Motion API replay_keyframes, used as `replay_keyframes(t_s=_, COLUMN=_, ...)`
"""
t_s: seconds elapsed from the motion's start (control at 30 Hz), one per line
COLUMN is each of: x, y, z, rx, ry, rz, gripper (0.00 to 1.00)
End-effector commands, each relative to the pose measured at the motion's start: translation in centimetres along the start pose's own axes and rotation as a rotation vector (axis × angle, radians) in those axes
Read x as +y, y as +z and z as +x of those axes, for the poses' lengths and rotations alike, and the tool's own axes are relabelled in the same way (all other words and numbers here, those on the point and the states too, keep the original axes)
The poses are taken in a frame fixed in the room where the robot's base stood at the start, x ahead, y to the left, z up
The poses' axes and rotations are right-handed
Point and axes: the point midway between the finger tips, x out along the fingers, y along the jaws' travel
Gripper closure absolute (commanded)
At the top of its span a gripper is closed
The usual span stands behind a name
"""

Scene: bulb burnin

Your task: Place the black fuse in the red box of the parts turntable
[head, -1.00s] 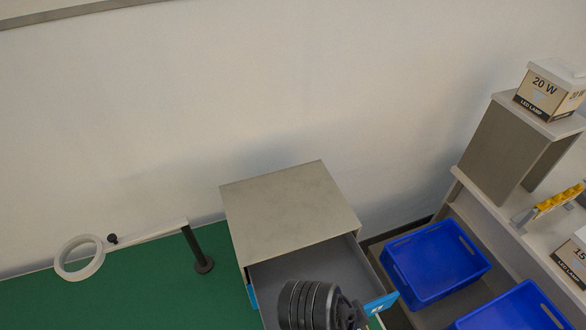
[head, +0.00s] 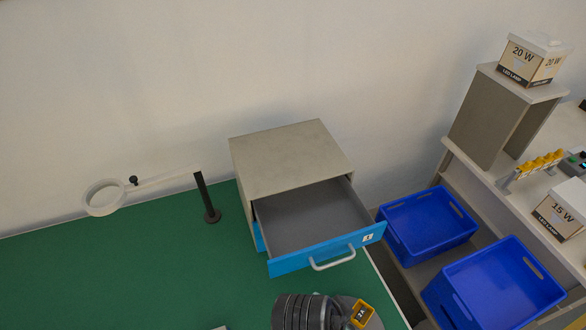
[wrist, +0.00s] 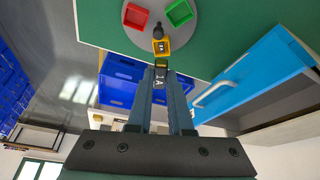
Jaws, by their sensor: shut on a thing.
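In the wrist view my gripper (wrist: 160,88) is shut on a dark fuse marked 1A (wrist: 160,76), held between the fingertips. Beyond it is the grey round turntable (wrist: 186,36) with a dark knob in its middle. The red box (wrist: 136,16) is on the turntable's left side and looks empty. A green box (wrist: 180,13) is at its right. A yellow box (wrist: 161,47), with a 2A label showing, is on the side nearest the fuse. The fuse appears apart from the boxes. In the head view, the turntable is mostly hidden at the bottom edge; the yellow box (head: 362,313) shows there.
A grey cabinet (head: 290,160) has an open, empty blue-fronted drawer (head: 300,258) beside the turntable. A ring-headed lamp (head: 104,197) stands on the green table (head: 130,275). Blue crates (head: 428,226) are at the right. The left of the table is clear.

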Motion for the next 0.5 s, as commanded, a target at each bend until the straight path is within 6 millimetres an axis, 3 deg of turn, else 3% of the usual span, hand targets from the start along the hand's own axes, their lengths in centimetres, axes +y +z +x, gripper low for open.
replay_keyframes(t_s=0.3, x=-4.0, y=5.0, z=4.7, rx=-0.003, ry=-0.218, rz=-0.526, gripper=1.00)
replay_keyframes(t_s=0.5, x=-5.9, y=7.2, z=5.8, rx=-0.001, ry=-0.318, rz=-0.762, gripper=1.00)
